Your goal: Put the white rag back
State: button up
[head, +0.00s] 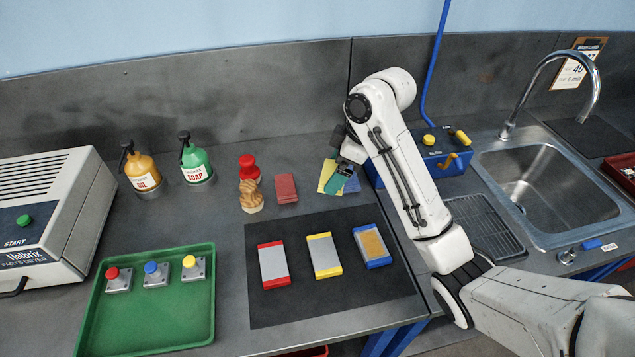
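I cannot make out a white rag in the head view. My gripper (343,166) points down at the back of the bench, over a small group of flat coloured pieces. A yellow piece (325,172), a dark green piece (333,182) and a blue piece (352,184) show around its tip. The wrist and arm hide part of this group and the bench behind it. The fingers are too small and too covered to show whether they are open or hold something.
A dark mat (330,295) bears red-, yellow- and blue-ended plates. Left of the gripper stand a red block (286,188), a wooden brush (251,197), a red-topped object (249,167) and two bottles. A green tray (150,325) is front left; a sink (550,185) is right.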

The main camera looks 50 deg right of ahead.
aim_at(327, 163)
jog(key=w+f+b, duration=0.1)
jog(key=w+d+b, duration=0.1)
jog(key=w, duration=0.1)
jog(key=w+f+b, duration=0.1)
jog(key=shift+w+d+f, duration=0.3)
jog(key=shift+d, duration=0.1)
jog(key=w+f, duration=0.1)
jog(key=f, duration=0.1)
jog(key=w+d+f, duration=0.1)
jog(key=w+f, duration=0.1)
jog(key=shift+d+p, duration=0.2)
jog(key=shift+p, duration=0.1)
jog(key=shift+w+d+f, duration=0.1)
jog(key=shift+w+f, duration=0.25)
jog(key=shift+f, duration=0.1)
jog(key=shift+w+f+p, duration=0.15)
jog(key=shift+f+p, duration=0.25)
jog(key=shift+f, duration=1.3)
jog(key=shift+f, duration=0.2)
jog(key=o, duration=0.6)
jog(key=shift+o, duration=0.2)
jog(key=shift+r, duration=0.1)
